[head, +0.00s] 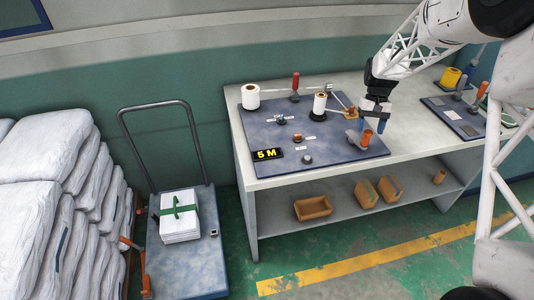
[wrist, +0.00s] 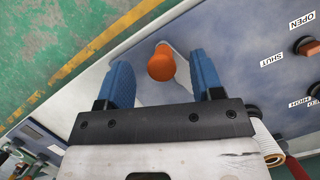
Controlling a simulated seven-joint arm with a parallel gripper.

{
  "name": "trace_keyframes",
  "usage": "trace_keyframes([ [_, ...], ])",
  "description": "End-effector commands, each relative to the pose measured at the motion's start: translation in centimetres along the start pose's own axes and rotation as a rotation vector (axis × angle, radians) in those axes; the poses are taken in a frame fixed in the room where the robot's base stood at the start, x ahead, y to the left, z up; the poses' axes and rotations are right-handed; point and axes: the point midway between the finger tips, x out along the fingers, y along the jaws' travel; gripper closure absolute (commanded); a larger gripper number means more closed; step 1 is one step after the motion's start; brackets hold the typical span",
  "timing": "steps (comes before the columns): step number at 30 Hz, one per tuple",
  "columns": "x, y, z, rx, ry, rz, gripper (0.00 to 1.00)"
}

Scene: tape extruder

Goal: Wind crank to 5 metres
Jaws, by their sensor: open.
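The crank's orange handle (head: 367,138) stands at the front right of the blue machine panel (head: 330,152), next to its grey arm (head: 352,138). A black display (head: 267,155) at the panel's front left reads "5 M" in yellow. My gripper (head: 374,123) is just above the handle, pointing down. In the wrist view the orange handle (wrist: 161,63) lies between the two blue fingers of my gripper (wrist: 160,72), with a gap on each side. The fingers are open and do not visibly touch it. Part of the grey arm is hidden beneath the handle.
The panel carries a white roll (head: 250,97), a second roll (head: 319,104), a red-handled lever (head: 295,84) and small labelled knobs, including an OPEN/SHUT one (wrist: 307,46). Another panel (head: 455,115) is at the right. A trolley (head: 185,265) stands left of the bench.

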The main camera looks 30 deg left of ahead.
Motion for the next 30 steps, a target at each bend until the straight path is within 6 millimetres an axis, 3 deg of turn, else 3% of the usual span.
trace_keyframes([
  [15, -0.56, 0.0, 0.2, 0.0, 0.0, 0.0, 0.39],
  [21, -0.55, 0.0, 0.2, 0.0, 0.0, 0.0, 0.1],
  [30, -0.61, 0.0, 0.2, 0.0, 0.0, 0.0, 0.1],
])
